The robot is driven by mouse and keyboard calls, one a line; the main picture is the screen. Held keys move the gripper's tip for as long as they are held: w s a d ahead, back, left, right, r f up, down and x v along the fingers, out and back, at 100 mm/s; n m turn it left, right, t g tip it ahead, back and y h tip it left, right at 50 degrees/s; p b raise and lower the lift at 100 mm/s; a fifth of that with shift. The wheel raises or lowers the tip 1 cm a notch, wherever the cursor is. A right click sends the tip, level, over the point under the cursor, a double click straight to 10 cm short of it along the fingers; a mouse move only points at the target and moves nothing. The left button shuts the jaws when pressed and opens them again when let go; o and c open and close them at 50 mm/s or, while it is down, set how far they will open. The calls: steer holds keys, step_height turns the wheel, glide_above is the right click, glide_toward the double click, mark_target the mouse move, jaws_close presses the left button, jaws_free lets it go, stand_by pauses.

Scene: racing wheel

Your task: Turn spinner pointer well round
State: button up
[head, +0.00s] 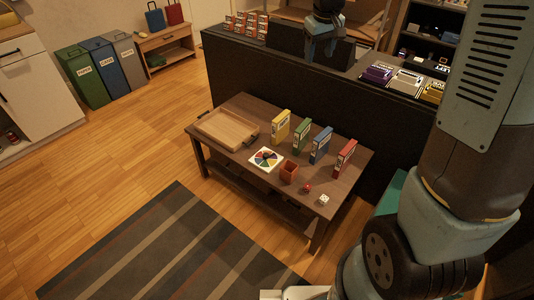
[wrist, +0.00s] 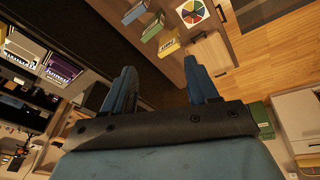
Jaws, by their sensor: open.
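The spinner (head: 266,159) is a white square board with a multicoloured wheel. It lies flat on the dark wooden coffee table (head: 222,163), between the wooden tray and the red-brown cup. It also shows at the top of the wrist view (wrist: 192,12). Its pointer is too small to make out. My gripper (wrist: 161,85) is open and empty in the wrist view, its two blue fingers well apart. It is away from the spinner, which lies beyond the right fingertip in that picture. In the head view my arm fills the right side and the fingertips cannot be made out.
A wooden tray (head: 228,130), a red-brown cup (head: 289,171), a red die (head: 307,188), a white die (head: 323,199) and several upright coloured boxes (head: 302,137) share the tabletop. A dark counter (head: 260,75) stands behind. Open floor and a striped rug (head: 180,250) lie in front.

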steer(key=w+a+f+n, duration=0.2)
steer(key=w+a+f, duration=0.2)
steer(key=w+f, duration=0.4)
steer(key=n+g, duration=0.3)
glide_above(266, 155)
step_height(266, 155, down, 35)
step_height(266, 155, down, 14)
steer(key=shift+w+f, duration=0.1)
steer(key=shift+w, duration=0.05)
